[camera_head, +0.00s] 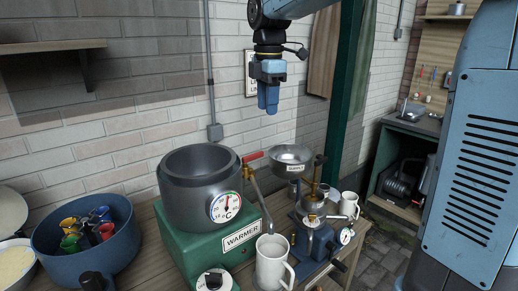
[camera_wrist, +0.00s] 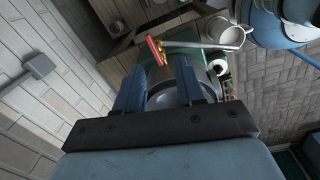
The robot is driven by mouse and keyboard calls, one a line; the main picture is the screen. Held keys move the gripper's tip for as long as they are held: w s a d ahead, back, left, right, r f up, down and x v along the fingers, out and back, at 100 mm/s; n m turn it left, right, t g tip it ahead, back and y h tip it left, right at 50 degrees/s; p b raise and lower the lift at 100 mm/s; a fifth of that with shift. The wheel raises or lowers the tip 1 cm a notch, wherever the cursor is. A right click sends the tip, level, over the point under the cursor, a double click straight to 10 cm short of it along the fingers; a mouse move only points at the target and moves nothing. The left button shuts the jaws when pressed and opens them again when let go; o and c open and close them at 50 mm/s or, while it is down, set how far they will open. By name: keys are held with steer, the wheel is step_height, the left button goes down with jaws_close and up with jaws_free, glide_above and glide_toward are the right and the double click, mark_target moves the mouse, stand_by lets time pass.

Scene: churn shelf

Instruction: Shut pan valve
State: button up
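The dark grey pan (camera_head: 195,205) with a round dial sits on a green base labelled WARMER (camera_head: 215,255). A valve handle with a red grip (camera_head: 253,156) sticks out beside the pan's rim, with a metal pipe sloping down towards a white mug. What looks like the same red handle shows in the wrist view (camera_wrist: 155,48), beyond the fingertips. My gripper (camera_head: 268,110) hangs in the air above and to the right of the pan, fingers down, apart from the handle. In the wrist view my gripper (camera_wrist: 158,72) has its fingers spread with nothing between them.
A white mug (camera_head: 271,262) stands in front of the pipe. A metal bowl (camera_head: 291,163), a brass and blue device (camera_head: 315,235) and another mug (camera_head: 349,205) stand to the right. A blue tub (camera_head: 60,248) with coloured items is at left. The brick wall (camera_head: 130,90) is behind.

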steer(key=w+a+n, duration=0.2)
glide_toward(253, 159)
steer(key=shift+n+g, duration=0.3)
steer(key=f, duration=0.2)
steer(key=w+d+f, duration=0.1)
steer(key=f, duration=0.2)
steer(key=w+f, duration=0.1)
steer(key=f, duration=0.1)
steer(key=shift+w+d+f, duration=0.15)
steer(key=shift+f, duration=0.1)
steer(key=shift+c, duration=0.2)
jaws_close()
